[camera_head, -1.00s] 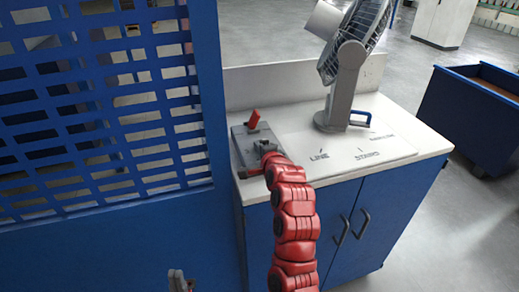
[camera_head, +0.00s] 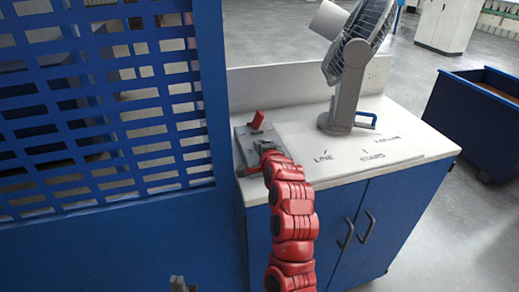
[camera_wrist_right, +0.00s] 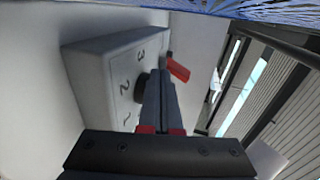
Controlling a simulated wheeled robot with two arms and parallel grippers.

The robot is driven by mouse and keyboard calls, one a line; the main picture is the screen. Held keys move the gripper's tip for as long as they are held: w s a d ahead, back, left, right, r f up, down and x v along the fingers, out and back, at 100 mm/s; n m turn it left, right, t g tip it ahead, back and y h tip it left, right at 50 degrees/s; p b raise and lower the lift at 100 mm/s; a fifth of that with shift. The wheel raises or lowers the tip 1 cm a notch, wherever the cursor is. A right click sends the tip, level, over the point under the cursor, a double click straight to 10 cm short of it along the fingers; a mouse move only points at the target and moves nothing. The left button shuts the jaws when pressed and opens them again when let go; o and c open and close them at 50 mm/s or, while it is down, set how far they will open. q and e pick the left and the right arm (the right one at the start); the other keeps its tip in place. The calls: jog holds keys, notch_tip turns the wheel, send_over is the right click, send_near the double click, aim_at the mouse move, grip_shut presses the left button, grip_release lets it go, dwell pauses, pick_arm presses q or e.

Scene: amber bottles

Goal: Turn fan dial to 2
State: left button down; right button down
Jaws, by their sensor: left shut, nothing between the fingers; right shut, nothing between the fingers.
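The fan (camera_head: 350,80) stands on the white cabinet top. A grey control box (camera_head: 243,140) with a red lever (camera_head: 257,120) sits at the left end of that top. In the right wrist view the box (camera_wrist_right: 95,75) shows the numbers 3, 2 and 1 around a dark round dial (camera_wrist_right: 140,88). My right gripper (camera_wrist_right: 158,75) is shut in front of the dial, partly hiding it; whether it touches and where the dial points cannot be told. The right gripper (camera_head: 262,150) is at the box in the head view. My left gripper (camera_head: 178,284) is shut at the bottom edge.
Printed labels (camera_head: 370,156) lie on the cabinet top below the fan. A blue perforated panel (camera_head: 100,110) rises just left of the box. A blue bin (camera_head: 475,120) stands to the right.

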jog(key=shift+w+a+b, duration=0.2)
jog(key=shift+a+b, duration=0.1)
jog(key=shift+b, duration=0.2)
dwell(0.3)
dwell(1.3)
